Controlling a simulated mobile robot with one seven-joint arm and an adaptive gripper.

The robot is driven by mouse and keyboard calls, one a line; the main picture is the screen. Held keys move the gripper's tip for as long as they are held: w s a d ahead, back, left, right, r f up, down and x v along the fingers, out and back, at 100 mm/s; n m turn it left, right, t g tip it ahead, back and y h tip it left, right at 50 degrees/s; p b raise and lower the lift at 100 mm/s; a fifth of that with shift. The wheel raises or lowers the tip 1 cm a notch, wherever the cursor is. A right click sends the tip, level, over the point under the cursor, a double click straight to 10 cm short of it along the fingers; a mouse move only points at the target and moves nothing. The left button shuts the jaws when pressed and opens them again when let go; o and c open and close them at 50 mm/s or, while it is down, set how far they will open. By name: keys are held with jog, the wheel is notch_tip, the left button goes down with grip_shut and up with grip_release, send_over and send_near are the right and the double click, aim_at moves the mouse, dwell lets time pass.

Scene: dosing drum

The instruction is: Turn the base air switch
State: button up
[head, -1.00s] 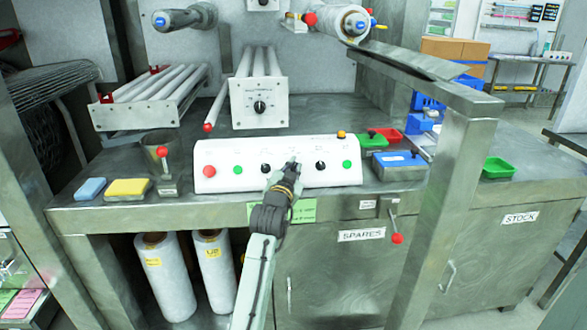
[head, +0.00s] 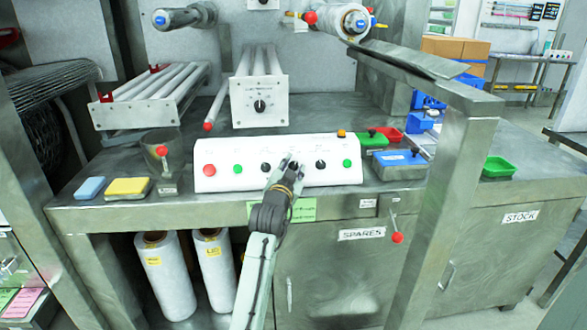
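A white control box (head: 225,184) stands on the steel bench and carries a row of buttons and black knobs. Left of my gripper is one black knob (head: 265,168); right of it is another black knob (head: 320,165). My gripper (head: 292,161) is at the box's front face between these two, over a dark knob that it largely hides. The labels are too small to read, so I cannot tell which knob is the base air switch. The fingertips are small and partly hidden by the wrist; whether they are closed on the knob does not show.
A red button (head: 209,170) and green buttons (head: 238,170), (head: 347,164) flank the knobs. An orange button (head: 341,134) is on the box's top. A grey post (head: 445,215) stands to the right. A yellow sponge (head: 127,187) and a blue-topped box (head: 400,160) lie beside the box.

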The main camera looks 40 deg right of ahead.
jog(key=v, duration=1.2)
